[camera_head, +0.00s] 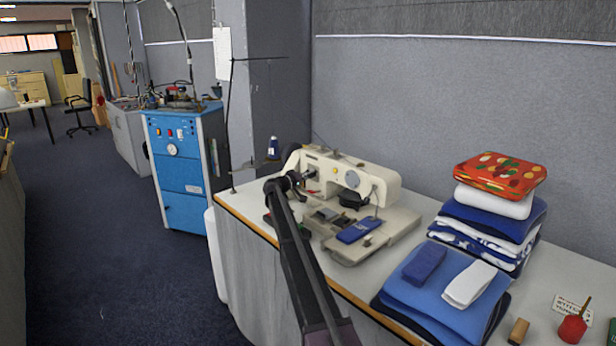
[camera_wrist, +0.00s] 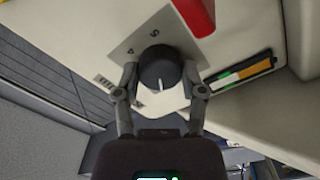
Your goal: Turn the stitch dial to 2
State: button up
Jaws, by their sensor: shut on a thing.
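The cream sewing machine (camera_head: 372,178) stands on the long table. In the wrist view the stitch dial (camera_wrist: 160,66) is a dark round knob on a grey marked plate (camera_wrist: 145,42). Its white pointer line points toward the bottom of the picture. An S and a 4 are readable on the plate; any other figures are hidden or unclear. My gripper (camera_wrist: 160,76) is closed around the dial, one finger on each side. In the head view my gripper (camera_head: 306,174) is at the machine's left end and the dial cannot be made out.
A red part (camera_wrist: 196,14) sits close to the dial. A blue cloth piece (camera_head: 359,230) lies on the machine bed. Folded cloth stacks (camera_head: 487,227) and a red bottle (camera_head: 573,328) stand to the right. The blue cabinet (camera_head: 186,165) is behind left.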

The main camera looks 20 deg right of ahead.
jog(key=shift+d+n, duration=0.1)
jog(key=shift+n, duration=0.2)
jog(key=o, duration=1.2)
jog(key=shift+c, duration=0.2)
jog(key=v, duration=0.7)
jog(key=shift+a, duration=0.25)
jog(key=shift+s, duration=0.2)
